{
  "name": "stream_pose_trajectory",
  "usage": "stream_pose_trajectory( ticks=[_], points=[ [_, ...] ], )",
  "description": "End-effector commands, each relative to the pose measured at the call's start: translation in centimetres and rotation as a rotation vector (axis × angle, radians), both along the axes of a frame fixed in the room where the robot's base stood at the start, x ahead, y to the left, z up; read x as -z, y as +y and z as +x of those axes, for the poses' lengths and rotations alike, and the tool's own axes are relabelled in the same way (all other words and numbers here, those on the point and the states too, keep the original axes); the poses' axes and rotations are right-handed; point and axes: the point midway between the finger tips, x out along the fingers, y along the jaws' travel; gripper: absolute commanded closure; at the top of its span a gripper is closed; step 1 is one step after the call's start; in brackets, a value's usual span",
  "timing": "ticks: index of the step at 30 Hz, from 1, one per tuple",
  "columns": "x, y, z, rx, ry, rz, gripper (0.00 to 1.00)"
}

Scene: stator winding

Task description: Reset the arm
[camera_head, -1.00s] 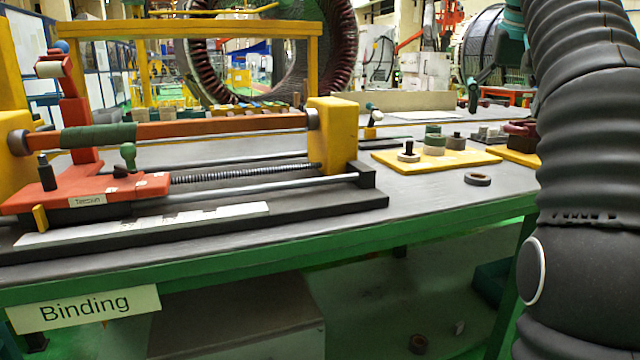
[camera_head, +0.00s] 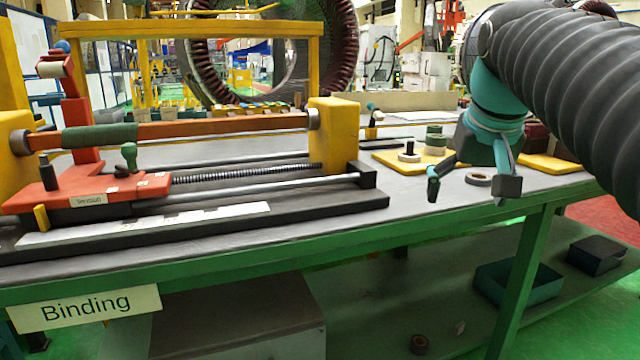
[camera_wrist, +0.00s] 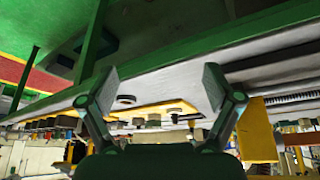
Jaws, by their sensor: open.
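My gripper (camera_head: 470,187) hangs over the front edge of the workbench at the right in the head view. Its two fingers are spread wide with nothing between them. In the wrist view my gripper (camera_wrist: 158,90) also shows open and empty, with the bench edge and top beyond the fingers. My dark ribbed arm comes in from the upper right of the head view. A grey ring (camera_head: 479,179) lies on the bench just behind the fingers.
A binding machine with an orange bar (camera_head: 200,128) stands on the bench (camera_head: 420,207) at the left. A yellow board (camera_head: 400,160) with several round parts lies behind my gripper. A teal bin (camera_head: 545,285) and a dark box (camera_head: 597,254) sit on the lower shelf.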

Motion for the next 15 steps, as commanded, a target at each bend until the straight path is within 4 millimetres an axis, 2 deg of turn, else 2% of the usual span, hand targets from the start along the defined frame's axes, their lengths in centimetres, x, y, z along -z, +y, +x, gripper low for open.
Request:
stream_pose_trajectory(
  ticks=[1,8,15],
  points=[
    [1.5,0.7,-1.2,-0.013,-0.002,0.000,0.10],
    [9.1,3.0,-5.9,-0.068,-0.017,-0.002,0.10],
    [18.0,4.9,-11.2,-0.121,-0.036,-0.003,0.10]
  ],
)
